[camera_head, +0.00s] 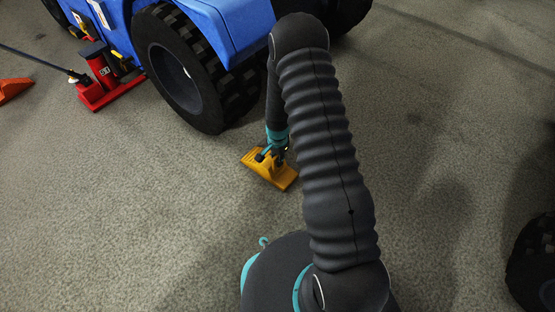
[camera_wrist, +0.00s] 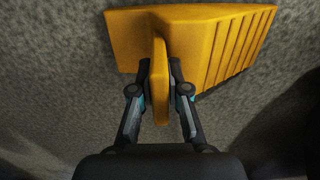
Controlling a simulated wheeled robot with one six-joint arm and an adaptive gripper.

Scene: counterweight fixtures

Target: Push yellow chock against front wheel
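The yellow chock (camera_head: 262,170) lies on the floor in the head view, right of and nearer than the blue vehicle's front wheel (camera_head: 178,78), a black tyre with a grey hub. Bare floor shows between the chock and the tyre. In the wrist view the chock (camera_wrist: 205,38) has a ribbed slope on the right and an upright fin facing me. My gripper (camera_wrist: 159,75) has one finger on each side of that fin, and the fingertips appear shut on it. In the head view my gripper (camera_head: 276,152) is at the chock, partly hidden by my arm.
A red jack (camera_head: 103,80) with a long dark handle stands left of the wheel. An orange object (camera_head: 12,90) lies at the left edge. The blue vehicle (camera_head: 235,25) fills the top. The floor (camera_head: 130,210) at the front left is clear.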

